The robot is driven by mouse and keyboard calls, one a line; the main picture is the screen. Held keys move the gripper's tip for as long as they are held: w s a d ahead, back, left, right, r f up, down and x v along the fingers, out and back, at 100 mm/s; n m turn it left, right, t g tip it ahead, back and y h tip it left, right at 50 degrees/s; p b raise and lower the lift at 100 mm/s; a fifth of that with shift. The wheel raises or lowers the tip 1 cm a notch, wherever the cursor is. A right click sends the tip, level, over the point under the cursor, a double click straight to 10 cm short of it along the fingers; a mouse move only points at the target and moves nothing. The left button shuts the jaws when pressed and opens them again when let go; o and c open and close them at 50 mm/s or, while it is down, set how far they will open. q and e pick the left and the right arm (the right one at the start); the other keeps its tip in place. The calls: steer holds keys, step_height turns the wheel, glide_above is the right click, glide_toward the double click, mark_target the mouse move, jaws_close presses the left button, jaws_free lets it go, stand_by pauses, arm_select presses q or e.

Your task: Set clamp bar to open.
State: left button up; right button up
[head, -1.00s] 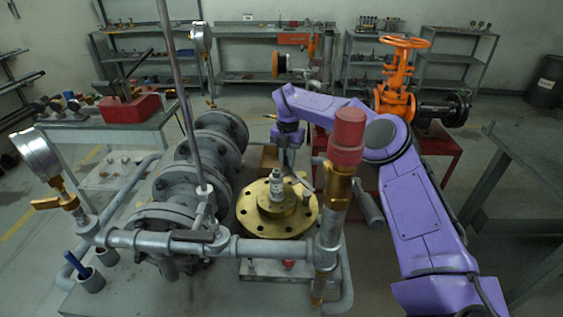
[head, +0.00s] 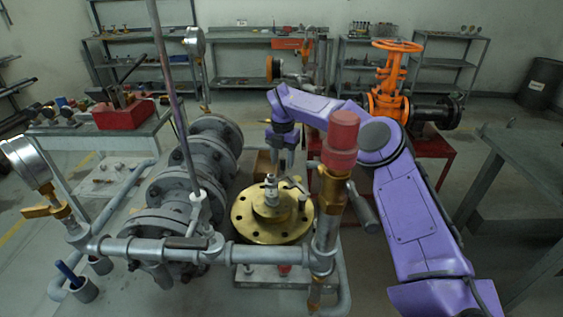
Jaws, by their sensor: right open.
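The brass round flange (head: 247,222) with bolt holes sits on a light plate among the grey pipes, in the middle of the head view. On its raised hub stands a small grey metal fitting (head: 272,193). A small grey bar-like piece (head: 295,185) shows beside it on the right; this may be the clamp bar, but it is too small to tell its setting. My right gripper (head: 282,162) points down just above and behind the fitting, with its fingers apart and nothing seen between them. It appears clear of the fitting. My left gripper is out of view.
A red-capped brass vertical pipe (head: 340,142) stands close in front of my right arm. A grey horizontal pipe (head: 140,246) crosses the front. A tall thin rod (head: 172,90) and a pressure gauge (head: 28,160) rise at left. An orange valve (head: 391,95) stands behind.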

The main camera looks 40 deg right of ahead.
step_height(320, 180, up, 9)
steer(key=shift+r, duration=0.2)
stand_by(0.4)
